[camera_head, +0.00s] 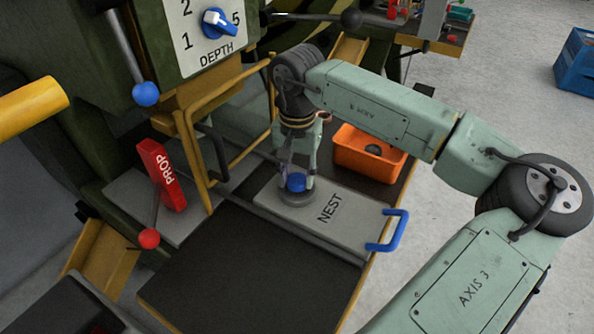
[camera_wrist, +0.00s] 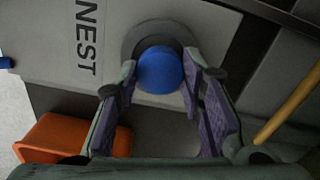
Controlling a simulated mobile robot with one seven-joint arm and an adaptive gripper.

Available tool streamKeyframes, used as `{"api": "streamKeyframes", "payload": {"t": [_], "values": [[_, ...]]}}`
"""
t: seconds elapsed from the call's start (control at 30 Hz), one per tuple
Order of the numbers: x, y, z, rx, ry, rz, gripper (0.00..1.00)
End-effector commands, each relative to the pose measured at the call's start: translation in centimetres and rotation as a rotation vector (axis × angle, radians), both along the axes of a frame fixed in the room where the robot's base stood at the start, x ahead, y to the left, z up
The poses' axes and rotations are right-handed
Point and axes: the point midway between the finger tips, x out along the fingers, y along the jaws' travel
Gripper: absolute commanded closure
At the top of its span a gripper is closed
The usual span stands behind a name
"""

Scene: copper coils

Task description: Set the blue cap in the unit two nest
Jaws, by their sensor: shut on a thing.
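The blue cap (camera_wrist: 160,70) is between the fingers of my gripper (camera_wrist: 160,92) in the wrist view. My gripper is shut on it, with purple pads on its sides. The cap is over the round grey nest (camera_wrist: 138,33) on the plate marked NEST (camera_wrist: 50,30). In the head view the blue cap (camera_head: 296,182) shows at the grey ring (camera_head: 297,199), below my gripper (camera_head: 297,172). I cannot tell whether the cap touches the bottom of the nest. No unit number shows on the plate.
A yellow rail (camera_head: 213,150) and a red PROP block (camera_head: 162,175) stand to the left. The dark mat (camera_head: 240,270) in front is clear.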

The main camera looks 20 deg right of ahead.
Motion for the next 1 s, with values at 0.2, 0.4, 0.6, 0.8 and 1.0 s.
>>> {"api": "streamKeyframes", "payload": {"t": [0.2,0.4,0.6,0.8,1.0], "values": [[0.0,-0.01,-0.32,-0.001,-0.001,0.0,0.9],[-0.01,0.01,-0.88,-0.001,-0.001,0.0,0.9],[-0.01,0.01,-0.98,-0.001,-0.001,0.0,0.6],[-0.02,0.01,-0.98,-0.001,-0.001,0.0,0.46],[-0.02,0.01,-0.97,-0.001,-0.001,0.0,0.45]]}}
